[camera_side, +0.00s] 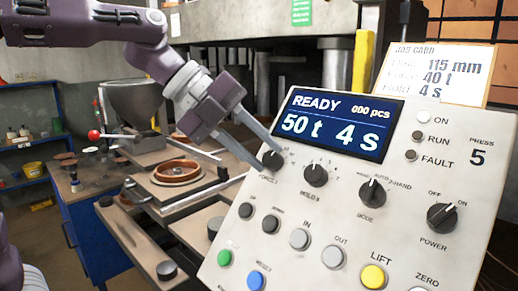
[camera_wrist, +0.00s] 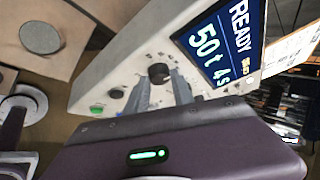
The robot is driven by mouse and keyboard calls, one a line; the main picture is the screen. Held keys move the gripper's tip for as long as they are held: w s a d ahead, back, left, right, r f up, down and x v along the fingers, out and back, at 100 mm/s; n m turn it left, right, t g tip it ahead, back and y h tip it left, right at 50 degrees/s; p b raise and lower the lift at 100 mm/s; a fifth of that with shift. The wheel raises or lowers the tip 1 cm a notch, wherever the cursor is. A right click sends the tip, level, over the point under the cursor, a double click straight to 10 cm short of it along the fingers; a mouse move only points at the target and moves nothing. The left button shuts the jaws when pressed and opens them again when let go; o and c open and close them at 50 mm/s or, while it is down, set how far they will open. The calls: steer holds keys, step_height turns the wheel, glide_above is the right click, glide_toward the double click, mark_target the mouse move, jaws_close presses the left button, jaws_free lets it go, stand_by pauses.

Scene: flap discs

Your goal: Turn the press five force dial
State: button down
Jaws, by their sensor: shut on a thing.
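The press 5 control panel (camera_side: 345,220) is a pale slanted box at the right of the side view. Its force dial (camera_side: 273,161), a round black knob, is the leftmost of the top row. My gripper (camera_side: 269,154) reaches in from the upper left and is shut on the force dial, one finger on each side. In the wrist view, the dial (camera_wrist: 159,73) sits at the tips of my gripper (camera_wrist: 163,80). The display (camera_side: 337,124) reads READY, 000 pcs, 50 t and 4 s. The job card (camera_side: 436,72) above it reads 115 mm, 40 t, 4 s.
The seconds dial (camera_side: 315,175) is close to the right of the force dial. The mode dial (camera_side: 372,192) and power dial (camera_side: 442,216) lie further right, with coloured buttons below. A tray with a brown ring (camera_side: 177,173) stands behind, left of the panel.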

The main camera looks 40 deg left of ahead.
steer(key=c, duration=1.1)
jaws_free()
steer(key=v, duration=0.7)
steer(key=shift+s, duration=0.1)
